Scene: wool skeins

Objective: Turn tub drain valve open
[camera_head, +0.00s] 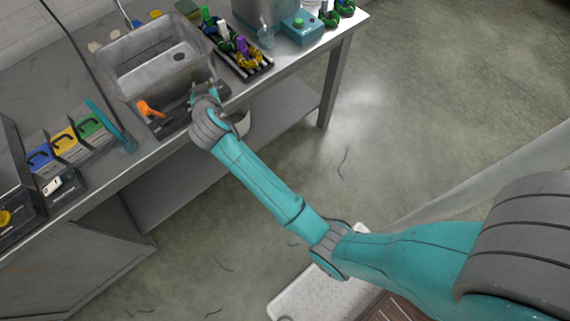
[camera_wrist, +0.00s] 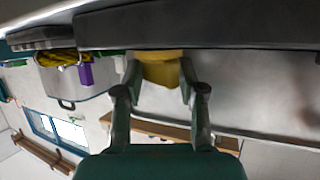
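The grey metal tub (camera_head: 150,72) stands on the bench at the upper left in the head view, with a dark drain hole in its floor. An orange handle (camera_head: 150,110), which looks like the drain valve's lever, sits on a dark base at the tub's front. My gripper (camera_head: 206,90) is at the tub's front right corner, to the right of the handle and apart from it. In the wrist view my gripper (camera_wrist: 161,72) has its fingers spread. A yellow block-like thing (camera_wrist: 162,73) shows between or beyond the fingertips; I cannot tell whether they touch it.
A black rack (camera_head: 258,72) with coloured items stands right of the tub. A teal box (camera_head: 301,27) is farther right. Blue, yellow and green bins (camera_head: 64,140) and a teal bar (camera_head: 106,122) are to the left. The bench edge (camera_head: 165,150) runs below the gripper.

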